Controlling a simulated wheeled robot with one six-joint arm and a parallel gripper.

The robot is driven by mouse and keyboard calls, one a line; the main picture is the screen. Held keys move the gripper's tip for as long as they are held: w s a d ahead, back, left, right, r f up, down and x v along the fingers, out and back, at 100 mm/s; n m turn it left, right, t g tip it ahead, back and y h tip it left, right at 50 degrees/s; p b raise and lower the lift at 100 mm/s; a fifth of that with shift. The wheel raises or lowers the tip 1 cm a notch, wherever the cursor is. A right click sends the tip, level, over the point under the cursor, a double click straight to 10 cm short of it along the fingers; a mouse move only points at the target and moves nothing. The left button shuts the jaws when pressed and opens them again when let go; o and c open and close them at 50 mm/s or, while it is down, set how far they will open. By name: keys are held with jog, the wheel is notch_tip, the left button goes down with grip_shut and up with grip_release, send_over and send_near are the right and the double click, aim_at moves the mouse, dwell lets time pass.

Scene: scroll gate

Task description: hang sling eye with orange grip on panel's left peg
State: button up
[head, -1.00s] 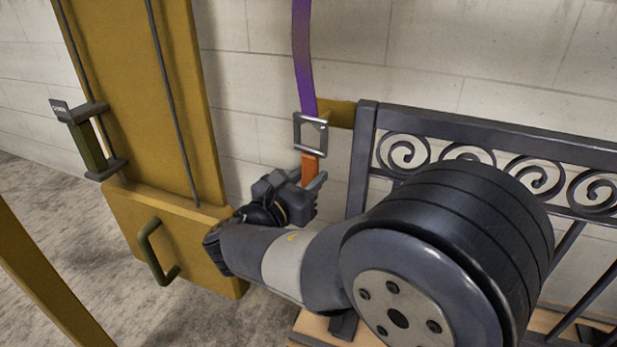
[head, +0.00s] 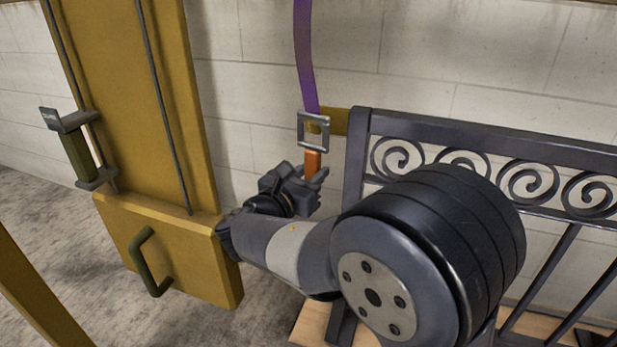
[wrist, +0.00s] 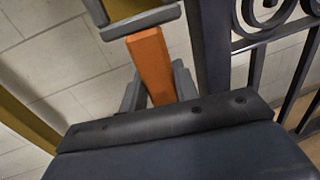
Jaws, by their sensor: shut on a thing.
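The purple sling (head: 304,55) hangs down from above the head view. At its lower end is a square metal eye (head: 301,130) with an orange grip (head: 313,161) below it. My gripper (head: 314,180) is shut on the orange grip, which also shows between the fingers in the wrist view (wrist: 151,65). A yellow part (head: 335,121), perhaps the panel or peg, sits behind and right of the eye. Some yellow shows through the eye's opening. I cannot tell whether the eye is around a peg or only in front of it.
A dark scroll gate (head: 490,140) stands to the right, close to my arm. A yellow post (head: 165,100) with rods and a handled yellow box (head: 170,250) stands at left. A pale block wall (head: 240,80) is behind.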

jog(key=shift+a+b+x, duration=0.15)
jog(key=shift+x, duration=0.7)
jog(key=shift+a+b+x, duration=0.15)
jog(key=shift+x, duration=0.7)
jog(key=shift+w+d+f, duration=0.25)
jog(key=shift+w+f, duration=0.25)
jog(key=shift+w, duration=0.35)
jog(key=shift+f, duration=0.1)
jog(key=o, duration=1.4)
notch_tip(320, 180, down, 12)
jog(key=b, duration=0.7)
jog(key=shift+b, duration=0.3)
jog(key=shift+r, duration=0.25)
